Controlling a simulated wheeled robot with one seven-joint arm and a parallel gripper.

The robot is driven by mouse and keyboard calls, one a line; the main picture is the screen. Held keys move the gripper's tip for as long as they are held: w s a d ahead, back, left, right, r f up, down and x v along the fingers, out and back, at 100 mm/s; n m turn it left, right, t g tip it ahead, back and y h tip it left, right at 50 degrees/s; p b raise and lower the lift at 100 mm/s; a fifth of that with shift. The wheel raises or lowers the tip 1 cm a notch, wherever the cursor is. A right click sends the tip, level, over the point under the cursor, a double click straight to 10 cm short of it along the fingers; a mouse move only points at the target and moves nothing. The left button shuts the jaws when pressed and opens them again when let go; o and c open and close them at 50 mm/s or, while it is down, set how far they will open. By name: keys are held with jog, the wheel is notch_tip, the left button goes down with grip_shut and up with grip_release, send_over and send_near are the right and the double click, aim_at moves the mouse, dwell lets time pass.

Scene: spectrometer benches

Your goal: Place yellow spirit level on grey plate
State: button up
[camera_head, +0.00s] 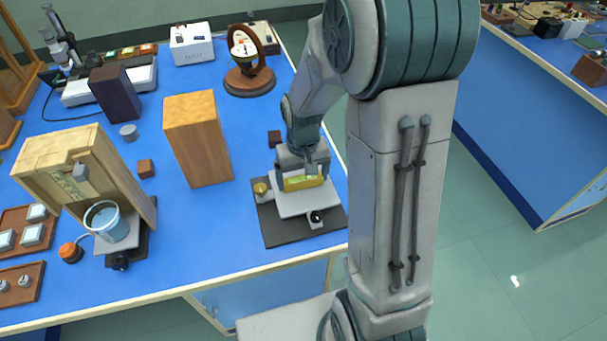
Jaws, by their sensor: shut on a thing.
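The yellow spirit level (301,184) is at the right part of the blue bench. My gripper (304,176) points down and is shut on the level, whose yellow side shows below the fingers. The level is directly over or on the grey plate (290,205), a light square top on a dark base (275,230). I cannot tell whether the level touches the plate. The gripper and wrist hide the level's upper part and the plate's far side. A black knob (317,218) sits at the plate's front edge.
A brass cylinder (261,190) stands at the base's left. A tall wooden block (198,138) stands further left. Bare blue bench lies left of the base.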

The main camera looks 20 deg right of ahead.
aim_at(303, 179)
jog(key=shift+f, duration=0.1)
jog(key=o, duration=0.7)
jog(key=shift+o, duration=0.2)
notch_tip(303, 179, up, 12)
jog(key=s+r+t, duration=0.2)
jog(key=s+r, duration=0.1)
jog(key=s, duration=1.1)
jog(key=shift+r+t, duration=0.15)
jog(key=shift+t, duration=0.25)
